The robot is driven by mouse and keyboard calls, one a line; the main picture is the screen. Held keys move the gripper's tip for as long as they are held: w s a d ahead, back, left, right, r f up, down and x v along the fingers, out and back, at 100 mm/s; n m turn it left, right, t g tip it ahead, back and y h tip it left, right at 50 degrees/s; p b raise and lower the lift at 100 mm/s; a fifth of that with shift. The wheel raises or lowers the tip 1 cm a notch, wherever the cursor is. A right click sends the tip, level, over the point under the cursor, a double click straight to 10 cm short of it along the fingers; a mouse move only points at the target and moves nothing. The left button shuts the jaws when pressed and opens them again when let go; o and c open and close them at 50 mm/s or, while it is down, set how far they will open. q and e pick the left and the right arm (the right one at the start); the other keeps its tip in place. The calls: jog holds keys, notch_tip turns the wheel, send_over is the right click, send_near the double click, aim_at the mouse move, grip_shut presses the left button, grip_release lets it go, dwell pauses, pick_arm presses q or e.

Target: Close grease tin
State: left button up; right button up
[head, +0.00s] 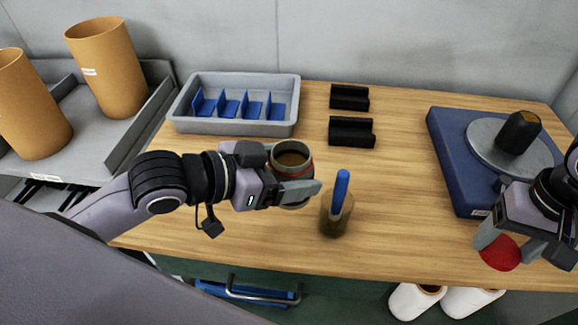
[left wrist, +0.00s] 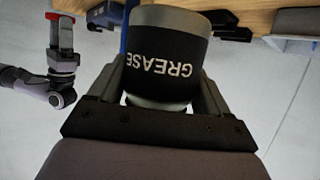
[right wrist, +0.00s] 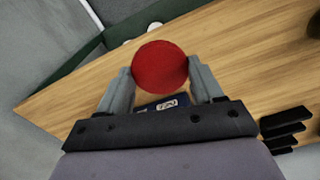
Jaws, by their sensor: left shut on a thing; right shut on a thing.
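In the left wrist view the tin (left wrist: 165,60) shows a black band lettered GREASE between the fingers. A round red lid (head: 501,254) is in my right gripper (head: 490,240), near the table's front right edge. In the right wrist view the lid (right wrist: 160,66) sits between the fingertips, its flat face toward the camera. The lid and the tin are far apart.
A grey tray (head: 180,120) with blue dividers and two black blocks (head: 350,97) stand behind. A blue turntable base (head: 455,165) is at right.

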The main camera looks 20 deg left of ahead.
aim_at(502, 249)
pick_arm(q)
jog(key=shift+w+r, duration=0.1)
pick_arm(e)
jog(key=shift+f, duration=0.25)
pick_arm(q)
jog(key=w+a+r+n+t+y, duration=0.2)
jog(key=w+a+r+n+y, duration=0.1)
jog(key=w+a+r, duration=0.6)
notch_tip(502, 249, up, 2)
jog(key=shift+w+a+r, duration=0.25)
jog(key=shift+w+a, duration=0.1)
jog(key=shift+a, duration=0.75)
jog(key=shift+f+b, duration=0.1)
jog(key=shift+b, duration=0.2)
